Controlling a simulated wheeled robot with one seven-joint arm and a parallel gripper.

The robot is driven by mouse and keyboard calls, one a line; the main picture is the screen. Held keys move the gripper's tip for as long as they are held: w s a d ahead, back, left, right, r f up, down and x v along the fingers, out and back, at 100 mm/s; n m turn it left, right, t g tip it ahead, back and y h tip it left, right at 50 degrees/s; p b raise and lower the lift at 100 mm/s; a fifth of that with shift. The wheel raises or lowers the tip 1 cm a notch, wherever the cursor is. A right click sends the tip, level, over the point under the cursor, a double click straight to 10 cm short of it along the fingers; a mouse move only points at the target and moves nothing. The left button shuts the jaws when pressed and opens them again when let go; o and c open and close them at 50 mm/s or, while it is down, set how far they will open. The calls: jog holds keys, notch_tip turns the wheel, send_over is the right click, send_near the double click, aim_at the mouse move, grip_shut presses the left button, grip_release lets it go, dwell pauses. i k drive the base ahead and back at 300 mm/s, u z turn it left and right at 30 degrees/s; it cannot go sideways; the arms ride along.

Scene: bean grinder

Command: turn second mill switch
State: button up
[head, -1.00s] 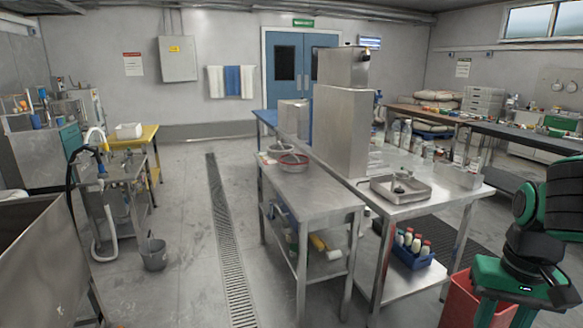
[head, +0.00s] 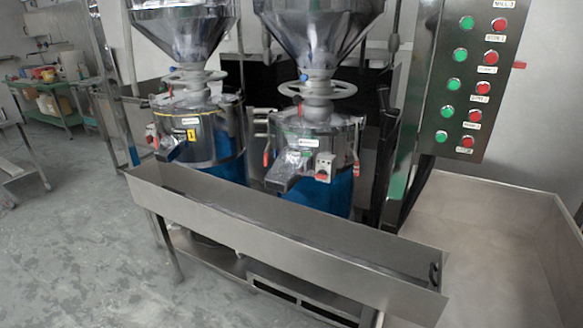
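Two mills stand side by side, each with a steel hopper above a round steel body and a blue lower part. I cannot tell from labels which mill counts as the second. The switch positions are too small to read. My gripper is not in view.
A long steel trough (head: 270,222) runs in front of both mills. A control panel (head: 470,85) with several green and red buttons hangs at the right, above a steel basin (head: 480,210). Open grey floor (head: 70,255) lies at the left.

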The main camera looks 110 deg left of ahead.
aim_at(322, 174)
jog(key=u, duration=0.2)
jog(key=i, duration=0.05)
jog(key=u, duration=2.95)
